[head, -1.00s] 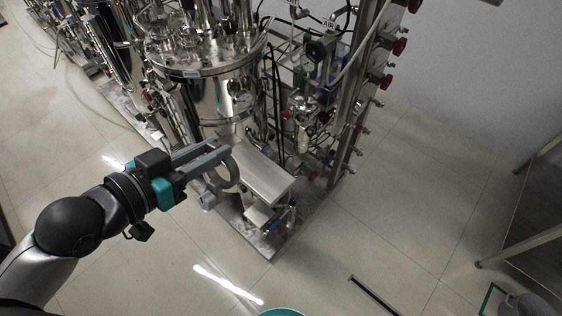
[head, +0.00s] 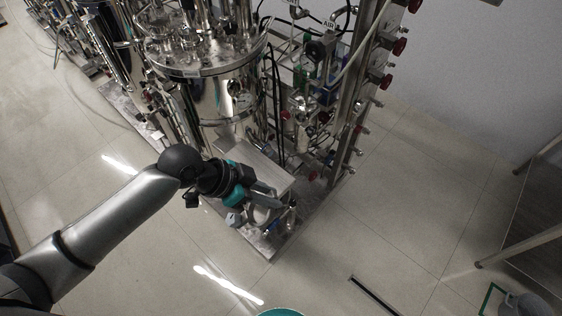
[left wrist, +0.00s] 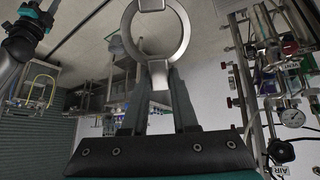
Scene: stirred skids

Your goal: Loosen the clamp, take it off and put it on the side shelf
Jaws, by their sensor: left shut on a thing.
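The clamp is a grey metal ring, and it shows upright in the left wrist view (left wrist: 183,32), with its lower lug between my finger tips. My left gripper (left wrist: 160,72) is shut on it. In the head view my left gripper (head: 264,196) is in front of the flat steel shelf (head: 248,153) on the skid's near side. The gripper and arm hide part of this shelf. A grey end of the clamp (head: 232,219) shows below the gripper; most of the ring is hidden. A black and teal part of my right arm shows at the left wrist view's top left; its fingers are unclear.
A shiny steel vessel (head: 222,92) stands behind the shelf. A steel post (head: 358,115) with red-knobbed valves, hoses and gauges stands to the right. The skid's base plate (head: 278,243) ends near the gripper. The floor (head: 410,215) to the right is mostly clear.

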